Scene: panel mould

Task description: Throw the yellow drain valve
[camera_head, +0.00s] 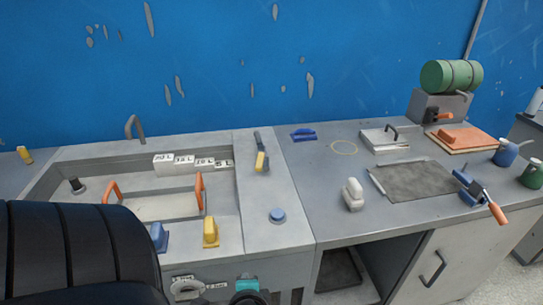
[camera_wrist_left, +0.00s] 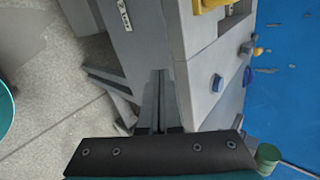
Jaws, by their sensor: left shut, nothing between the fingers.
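Several yellow parts show in the head view, and I cannot tell for sure which is the drain valve. A yellow block-shaped handle (camera_head: 210,232) stands at the front edge of the sink unit. A yellow-tipped lever (camera_head: 262,161) sits on the grey panel farther back. A small yellow part (camera_head: 25,155) lies at the far left. In the left wrist view a yellow part (camera_wrist_left: 209,5) shows at the top edge. My left gripper (camera_wrist_left: 158,76) is shut and empty, low in front of the unit, apart from the yellow parts. My right gripper is out of view.
Orange handles (camera_head: 200,192) and a blue handle (camera_head: 159,237) stand in and by the sink. A blue knob (camera_head: 277,215) sits on the panel.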

